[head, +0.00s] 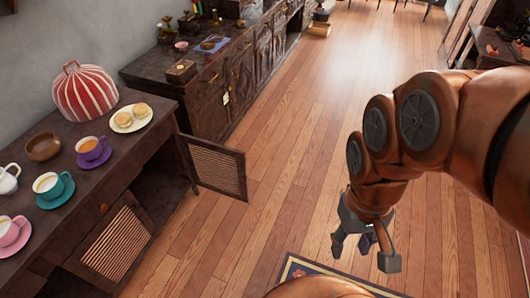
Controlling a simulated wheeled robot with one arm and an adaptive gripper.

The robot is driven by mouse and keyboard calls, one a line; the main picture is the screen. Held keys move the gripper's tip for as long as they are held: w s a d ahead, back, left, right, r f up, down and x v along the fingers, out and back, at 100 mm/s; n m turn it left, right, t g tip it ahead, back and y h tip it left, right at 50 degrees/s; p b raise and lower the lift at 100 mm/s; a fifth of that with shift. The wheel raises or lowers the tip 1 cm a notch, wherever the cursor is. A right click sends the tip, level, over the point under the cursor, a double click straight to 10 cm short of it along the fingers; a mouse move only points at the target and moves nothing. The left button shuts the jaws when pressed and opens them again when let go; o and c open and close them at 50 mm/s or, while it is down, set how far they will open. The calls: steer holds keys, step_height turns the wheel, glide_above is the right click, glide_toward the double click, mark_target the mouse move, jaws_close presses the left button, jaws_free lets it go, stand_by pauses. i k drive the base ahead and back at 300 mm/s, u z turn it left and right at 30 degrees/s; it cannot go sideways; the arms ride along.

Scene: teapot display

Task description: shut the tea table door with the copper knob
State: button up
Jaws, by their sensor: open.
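The dark wooden tea table (22,262) stands at the left. One of its doors (213,165), with a woven lattice panel, stands swung out at the table's far end over the floor. The cabinet opening beside it is dark. A small copper-coloured knob (103,208) shows on the front above this nearer door; I see no knob on the swung-out door's visible face. My gripper (364,250) is open over the floor, well right of both doors, touching neither.
On the tabletop are a striped tea cosy (84,92), a plate of buns (131,118), a wooden bowl (43,147) and several cups. A dark sideboard (215,110) stands behind. A rug (300,268) lies at the bottom. Floor between gripper and door is clear.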

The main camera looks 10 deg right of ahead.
mark_target(217, 168)
steer(key=z, duration=0.3)
steer(key=i, duration=3.45)
steer(key=u, duration=2)
steer(key=k, duration=0.6)
steer(key=u, duration=0.1)
